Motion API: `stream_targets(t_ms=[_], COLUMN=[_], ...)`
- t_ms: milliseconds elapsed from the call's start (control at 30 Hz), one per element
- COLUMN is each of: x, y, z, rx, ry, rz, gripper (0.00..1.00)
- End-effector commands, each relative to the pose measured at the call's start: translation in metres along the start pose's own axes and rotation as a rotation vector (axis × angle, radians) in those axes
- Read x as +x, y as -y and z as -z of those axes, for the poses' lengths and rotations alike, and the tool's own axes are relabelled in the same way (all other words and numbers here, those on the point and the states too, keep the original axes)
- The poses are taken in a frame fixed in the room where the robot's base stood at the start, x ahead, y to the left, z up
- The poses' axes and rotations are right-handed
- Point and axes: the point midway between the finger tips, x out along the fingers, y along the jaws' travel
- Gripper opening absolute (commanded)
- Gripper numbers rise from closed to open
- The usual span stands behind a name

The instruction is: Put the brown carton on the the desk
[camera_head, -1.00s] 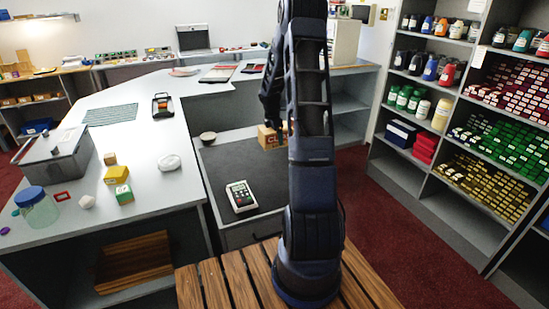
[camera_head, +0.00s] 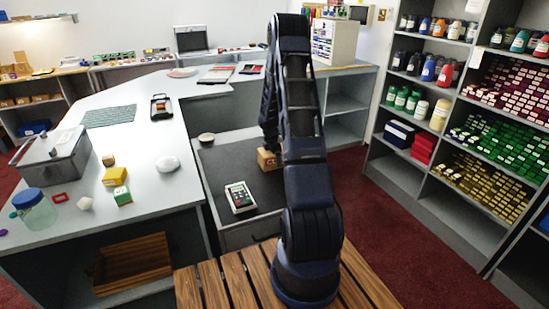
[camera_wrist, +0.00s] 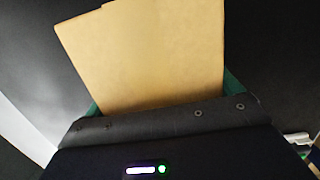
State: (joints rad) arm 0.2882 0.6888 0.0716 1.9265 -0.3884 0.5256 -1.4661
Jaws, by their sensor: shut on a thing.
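The brown carton (camera_head: 267,159) shows in the head view at the right of the dark grey desk top (camera_head: 220,165), partly hidden behind my arm. In the wrist view its plain tan face (camera_wrist: 150,50) fills the upper middle. My gripper (camera_wrist: 163,97) is shut on the carton, with a green finger edge at each side of it. In the head view the gripper is mostly hidden by my arm. I cannot tell whether the carton touches the dark top or hangs just above it.
A card-reader-like device (camera_head: 240,197) lies on the dark top's near part, and a small bowl (camera_head: 206,138) stands at its back left corner. The white counter (camera_head: 150,140) adjoins on the left. Stocked shelves (camera_head: 440,110) stand at the right. The dark top's middle is clear.

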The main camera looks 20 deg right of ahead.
Motion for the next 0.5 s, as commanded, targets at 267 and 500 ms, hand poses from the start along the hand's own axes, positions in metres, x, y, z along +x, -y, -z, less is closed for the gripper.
stream_targets(t_ms=[267,500], x=[0.0002,0.0021], y=[-0.0006,-0.0003], z=[0.0,0.0005], rx=[0.0,-0.001], ry=[0.0,0.0], rz=[-0.001,-0.001], gripper=[0.5,1.0])
